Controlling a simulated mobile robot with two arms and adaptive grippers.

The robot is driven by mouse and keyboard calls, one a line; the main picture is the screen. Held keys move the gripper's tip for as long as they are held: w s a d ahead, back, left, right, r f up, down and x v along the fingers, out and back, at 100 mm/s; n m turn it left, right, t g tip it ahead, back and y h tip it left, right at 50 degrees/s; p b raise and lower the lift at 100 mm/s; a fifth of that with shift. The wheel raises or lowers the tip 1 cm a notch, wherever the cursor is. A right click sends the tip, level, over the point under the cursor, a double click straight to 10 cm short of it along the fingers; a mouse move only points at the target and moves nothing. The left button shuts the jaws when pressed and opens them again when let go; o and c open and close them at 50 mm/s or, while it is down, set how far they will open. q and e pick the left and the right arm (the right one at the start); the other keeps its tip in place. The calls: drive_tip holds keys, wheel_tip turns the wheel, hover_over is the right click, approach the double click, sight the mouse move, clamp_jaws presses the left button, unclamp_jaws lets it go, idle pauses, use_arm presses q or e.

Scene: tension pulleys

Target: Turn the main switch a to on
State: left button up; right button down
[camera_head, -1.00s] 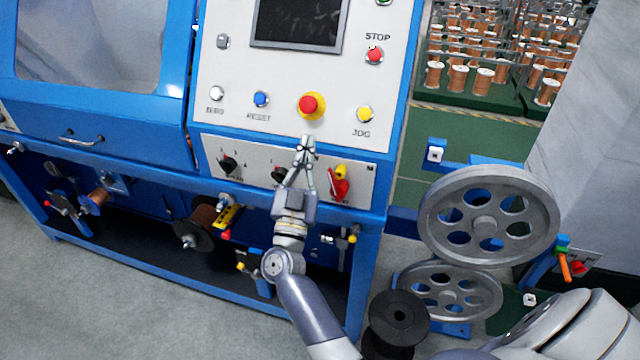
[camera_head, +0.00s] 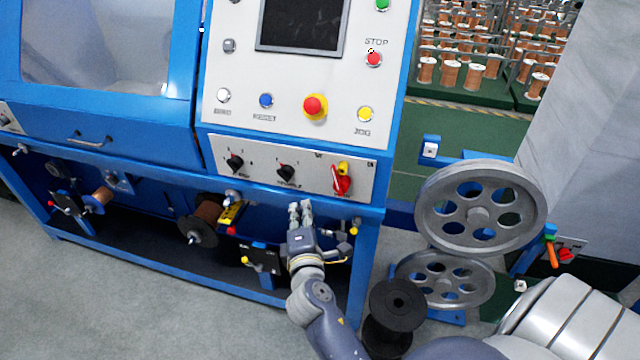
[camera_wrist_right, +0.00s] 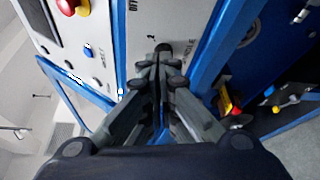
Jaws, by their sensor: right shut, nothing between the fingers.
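The red switch (camera_head: 341,183) with a yellow part at its top sits at the right end of the lower control panel (camera_head: 262,160). It looks like the main switch; its handle slants, and small lettering beside it is hard to read. My right gripper (camera_head: 300,208) is shut and empty, below the panel and to the lower left of the red switch, apart from it. In the right wrist view the shut fingers (camera_wrist_right: 160,75) point toward a black knob (camera_wrist_right: 162,48) on the panel. The red switch cannot be made out there. My left gripper is not in view.
Two black knobs, one left (camera_head: 235,162) and one middle (camera_head: 286,173), share the panel. Above are a red-yellow emergency button (camera_head: 315,106) and a yellow button (camera_head: 365,114). Large grey pulleys (camera_head: 480,213) and a black spool (camera_head: 398,303) stand to the right.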

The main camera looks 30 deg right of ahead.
sight(339, 178)
drive_tip(key=w+d+h+p, duration=0.1)
drive_tip(key=w+d+p, duration=0.1)
drive_tip(key=w+d, duration=0.55)
drive_tip(key=s+p, duration=0.1)
drive_tip(key=s+d, duration=0.1)
drive_tip(key=s+p, duration=0.1)
drive_tip(key=shift+d+r+p, duration=0.2)
drive_tip(key=shift+r+p, duration=0.05)
drive_tip(key=shift+p, duration=0.05)
drive_tip(key=shift+d, duration=0.1)
